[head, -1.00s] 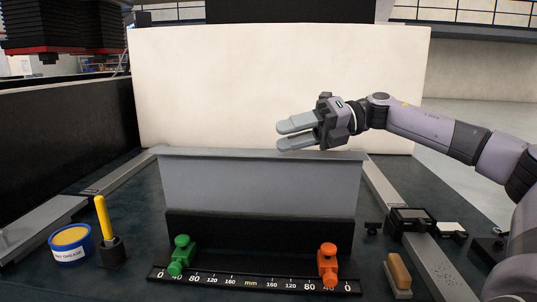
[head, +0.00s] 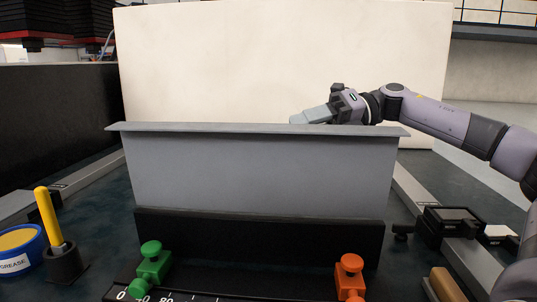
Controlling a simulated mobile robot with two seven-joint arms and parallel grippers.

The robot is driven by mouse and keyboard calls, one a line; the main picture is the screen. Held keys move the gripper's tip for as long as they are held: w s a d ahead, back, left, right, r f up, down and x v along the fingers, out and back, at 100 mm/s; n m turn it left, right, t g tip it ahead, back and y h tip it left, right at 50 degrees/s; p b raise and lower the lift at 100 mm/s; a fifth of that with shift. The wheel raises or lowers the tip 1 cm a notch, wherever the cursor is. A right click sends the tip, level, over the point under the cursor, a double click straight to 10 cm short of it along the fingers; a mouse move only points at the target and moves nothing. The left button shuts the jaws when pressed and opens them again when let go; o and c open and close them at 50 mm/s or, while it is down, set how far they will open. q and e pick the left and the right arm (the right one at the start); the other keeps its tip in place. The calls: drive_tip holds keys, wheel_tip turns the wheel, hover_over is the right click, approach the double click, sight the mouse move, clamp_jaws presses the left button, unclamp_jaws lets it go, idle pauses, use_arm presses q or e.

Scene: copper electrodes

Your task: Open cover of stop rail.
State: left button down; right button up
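The grey cover (head: 255,175) of the stop rail stands closed and upright in the head view, with a flat lip (head: 250,129) along its top. My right gripper (head: 312,117) is just behind and above the right half of this lip, pointing left. One grey finger shows; the lower part of the gripper is hidden behind the lip, so I cannot tell the finger gap or whether it touches the cover. My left gripper is not in view.
In front are a ruler (head: 190,296), a green stop (head: 152,265) and an orange stop (head: 350,278). A grease tin (head: 18,252) and a yellow-handled tool (head: 48,213) stand left. A dark box (head: 452,225) and wooden block (head: 445,285) lie right. A pale panel (head: 250,60) stands behind.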

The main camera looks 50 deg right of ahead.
sight(268, 140)
drive_tip(key=p+x, duration=0.3)
drive_tip(key=x, duration=0.3)
drive_tip(key=shift+w+a, duration=0.1)
drive_tip(key=shift+w+a+f, duration=0.2)
drive_tip(key=shift+w+a, duration=0.05)
drive_tip(key=shift+a, duration=0.15)
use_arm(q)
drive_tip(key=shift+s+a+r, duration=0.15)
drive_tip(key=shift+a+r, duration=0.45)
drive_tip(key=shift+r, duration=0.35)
use_arm(e)
clamp_jaws()
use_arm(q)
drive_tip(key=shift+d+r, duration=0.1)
